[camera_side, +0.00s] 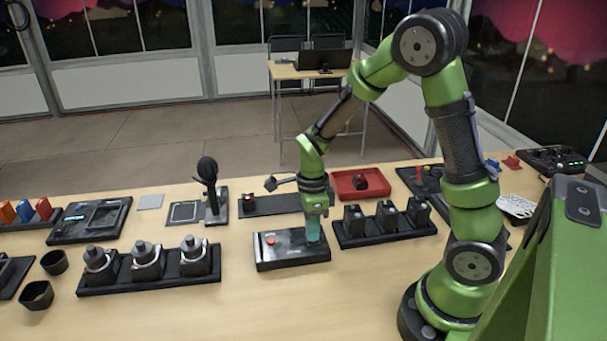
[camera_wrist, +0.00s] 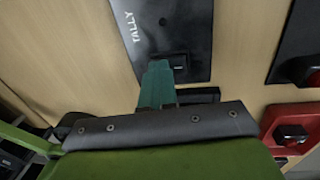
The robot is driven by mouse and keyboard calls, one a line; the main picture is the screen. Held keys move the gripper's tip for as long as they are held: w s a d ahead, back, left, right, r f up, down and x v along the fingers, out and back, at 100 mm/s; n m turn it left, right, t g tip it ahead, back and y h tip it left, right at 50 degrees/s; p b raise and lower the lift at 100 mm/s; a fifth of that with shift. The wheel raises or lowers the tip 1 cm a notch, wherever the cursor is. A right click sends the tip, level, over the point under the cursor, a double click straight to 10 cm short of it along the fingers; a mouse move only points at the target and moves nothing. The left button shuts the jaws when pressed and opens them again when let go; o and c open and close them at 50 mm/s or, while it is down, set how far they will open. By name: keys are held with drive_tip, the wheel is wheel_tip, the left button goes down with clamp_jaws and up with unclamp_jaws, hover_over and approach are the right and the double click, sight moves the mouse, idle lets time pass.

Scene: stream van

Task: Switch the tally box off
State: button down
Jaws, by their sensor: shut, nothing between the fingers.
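The tally box (camera_side: 285,252) is a flat black box on the table, with a red lamp or button (camera_side: 271,240) near its left end in the side view. In the wrist view the tally box (camera_wrist: 185,25) shows white TALLY lettering and a small dark switch (camera_wrist: 181,60) near its lower end. My gripper (camera_side: 313,233) points down over the right end of the box, its teal fingers together and empty. In the wrist view the fingertips (camera_wrist: 160,70) are beside the switch and partly overlap it. I cannot tell whether they touch it, nor the switch's position.
A black rack with several dark knobbed blocks (camera_side: 387,215) stands close on the right. A red tray (camera_side: 360,183) lies behind it. A microphone on a stand (camera_side: 211,185) is at the back left. A rack of grey-topped pieces (camera_side: 147,262) is at left. The table front is clear.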

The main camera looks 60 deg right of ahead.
drive_tip(key=shift+s+a+f, duration=0.2)
drive_tip(key=shift+a+f, duration=0.1)
drive_tip(key=shift+f, duration=0.2)
drive_tip(key=shift+w+d+r, duration=0.15)
drive_tip(key=shift+w+d, duration=0.45)
drive_tip(key=shift+r, duration=0.1)
wheel_tip(320, 180, up, 14)
drive_tip(key=shift+w+d+r, duration=0.2)
drive_tip(key=shift+d+r, duration=0.05)
drive_tip(key=shift+w+d, duration=0.1)
drive_tip(key=shift+d, duration=0.15)
